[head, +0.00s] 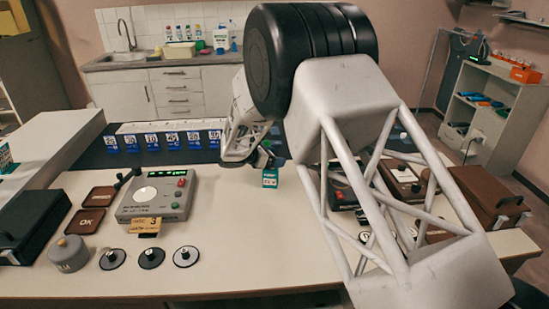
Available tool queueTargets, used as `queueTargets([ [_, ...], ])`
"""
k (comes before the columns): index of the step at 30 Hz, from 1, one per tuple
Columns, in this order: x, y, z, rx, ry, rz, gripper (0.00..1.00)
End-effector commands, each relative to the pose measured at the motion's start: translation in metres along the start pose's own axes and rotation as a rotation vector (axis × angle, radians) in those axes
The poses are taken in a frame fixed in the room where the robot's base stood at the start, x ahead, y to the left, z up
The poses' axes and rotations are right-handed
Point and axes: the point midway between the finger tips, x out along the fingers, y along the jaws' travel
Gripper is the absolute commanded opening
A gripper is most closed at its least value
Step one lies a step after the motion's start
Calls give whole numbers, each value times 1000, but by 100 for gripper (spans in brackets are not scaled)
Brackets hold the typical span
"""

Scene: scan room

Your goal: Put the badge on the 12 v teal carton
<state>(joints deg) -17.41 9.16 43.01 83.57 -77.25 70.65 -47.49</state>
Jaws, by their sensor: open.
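A small teal carton (270,178) with a pale label that seems to read 12 V stands on the light bench top near the middle of the head view. My gripper (263,157) is open, just above and behind this carton as seen here; I cannot tell whether its fingers touch it. A yellow tag (144,226) with a dark 3 sits at the front of a grey-green device; I cannot tell whether it is the badge. No other thing is clearly a badge. My arm hides part of the bench to the right.
Blue cartons (152,141) with number labels stand in a row at the back. The grey-green device (157,194), brown trays (85,221), a grey weight (69,253) and round discs (151,258) are at left. A brown box (487,193) is at right. The bench's front middle is clear.

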Motion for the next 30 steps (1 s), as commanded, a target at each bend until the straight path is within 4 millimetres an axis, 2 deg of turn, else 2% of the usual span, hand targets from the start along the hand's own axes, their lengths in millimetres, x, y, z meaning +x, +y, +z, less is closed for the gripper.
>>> queueTargets([
  [8,-2,0,4,1,0,0,74],
  [11,-8,0,3,0,0,1,74],
  [17,-31,1,3,1,0,3,74],
  [30,-99,0,3,0,1,2,74],
])
